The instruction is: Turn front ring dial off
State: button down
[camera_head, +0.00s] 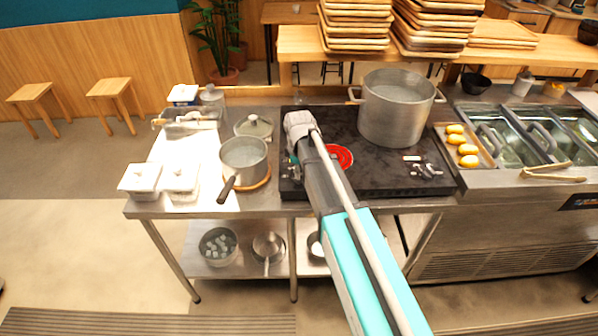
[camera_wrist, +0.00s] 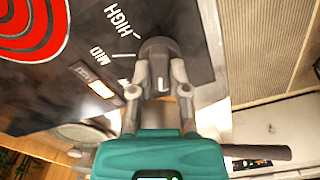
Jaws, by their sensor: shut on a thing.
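The black stove (camera_head: 370,178) stands on the steel table, and one ring (camera_head: 339,156) on it glows red. The wrist view also shows this glowing ring (camera_wrist: 30,28) at upper left. In the wrist view a dark round dial (camera_wrist: 158,48) sits by white printed marks that read HIGH and MID. My gripper (camera_wrist: 159,82) is shut on this dial, with one finger on each side. Its lower part is hidden by the fingers. In the head view my arm hides the held dial and most of the gripper.
A large steel pot (camera_head: 395,112) stands on the back right of the stove. A saucepan (camera_head: 243,160) with a dark handle stands left of the stove. White containers (camera_head: 140,180) stand at the table's left, and a tray of lemons is at the right.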

jog(key=c, duration=0.6)
grip_release()
jog(key=shift+m, duration=0.3)
jog(key=m, duration=0.8)
jog(key=shift+m, duration=0.3)
notch_tip(320, 180, up, 14)
jog(key=p, duration=1.4)
jog(key=s+d+f+m+b, duration=0.4)
jog(key=s+d+f+b, duration=1)
jog(key=s, duration=0.3)
jog(key=shift+d+f+b, duration=0.35)
jog(key=shift+f+b, duration=0.45)
jog(key=shift+f, duration=0.05)
